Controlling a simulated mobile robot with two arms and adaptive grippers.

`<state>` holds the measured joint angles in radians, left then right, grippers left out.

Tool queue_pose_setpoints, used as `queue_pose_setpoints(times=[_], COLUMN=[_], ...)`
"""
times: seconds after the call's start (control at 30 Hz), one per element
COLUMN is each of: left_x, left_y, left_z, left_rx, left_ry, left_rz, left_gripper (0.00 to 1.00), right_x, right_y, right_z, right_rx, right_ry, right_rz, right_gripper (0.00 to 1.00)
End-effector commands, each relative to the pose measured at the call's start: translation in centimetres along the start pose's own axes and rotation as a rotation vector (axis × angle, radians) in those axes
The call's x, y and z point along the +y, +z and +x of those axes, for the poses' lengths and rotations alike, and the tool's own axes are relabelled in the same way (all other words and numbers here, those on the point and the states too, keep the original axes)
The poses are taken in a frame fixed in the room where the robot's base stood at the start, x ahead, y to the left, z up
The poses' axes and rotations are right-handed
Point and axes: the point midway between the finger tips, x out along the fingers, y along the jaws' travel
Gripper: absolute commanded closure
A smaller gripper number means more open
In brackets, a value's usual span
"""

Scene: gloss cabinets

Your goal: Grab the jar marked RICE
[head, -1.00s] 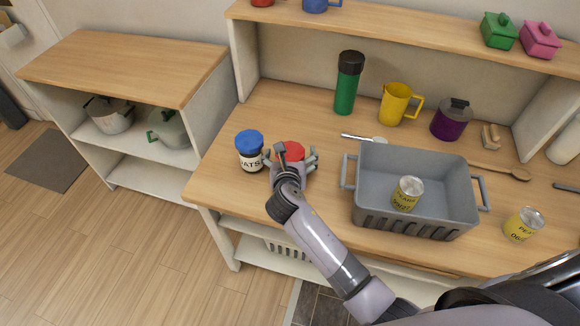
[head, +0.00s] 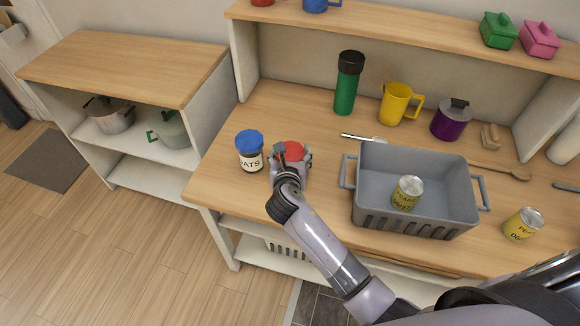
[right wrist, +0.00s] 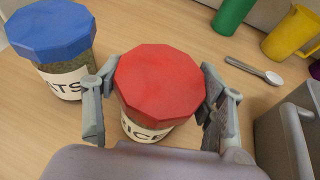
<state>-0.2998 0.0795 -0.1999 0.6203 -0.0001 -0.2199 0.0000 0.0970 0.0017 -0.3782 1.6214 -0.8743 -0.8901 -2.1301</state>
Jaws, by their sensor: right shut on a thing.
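The jar marked RICE has a red lid and stands upright on the wooden counter; its lid shows in the head view (head: 291,151) and in the right wrist view (right wrist: 160,84), where part of its label reads "ICE". My right gripper (head: 291,160) is shut on this jar, one finger on each side just below the lid; it also shows in the right wrist view (right wrist: 160,105). Most of the jar's body is hidden behind the gripper in the head view. My left gripper is not in view.
A blue-lidded OATS jar (head: 249,151) stands close left of the RICE jar. A grey crate (head: 372,185) holding a yellow can (head: 407,193) is to the right. A spoon (head: 360,138), green bottle (head: 346,90) and yellow mug (head: 394,104) are behind.

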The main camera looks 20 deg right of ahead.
Motion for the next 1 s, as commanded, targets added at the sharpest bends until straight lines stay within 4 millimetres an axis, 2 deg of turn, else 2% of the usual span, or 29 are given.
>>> queue_pose_setpoints(times=[0.37,0.67,0.87,1.0], left_x=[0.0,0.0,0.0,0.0], left_y=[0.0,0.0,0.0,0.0], left_z=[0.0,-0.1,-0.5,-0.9], left_rx=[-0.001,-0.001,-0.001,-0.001], left_ry=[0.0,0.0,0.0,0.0], left_rz=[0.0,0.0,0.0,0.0], left_gripper=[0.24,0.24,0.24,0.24], right_x=[0.0,0.0,0.1,0.1], right_y=[0.1,0.4,2.4,5.2], right_z=[0.0,-0.1,-0.9,-2.0], right_rx=[-0.003,-0.003,-0.007,-0.009], right_ry=[0.001,0.001,0.002,0.003], right_rz=[0.0,0.001,0.002,0.004], right_gripper=[0.96,0.96,0.96,0.96])
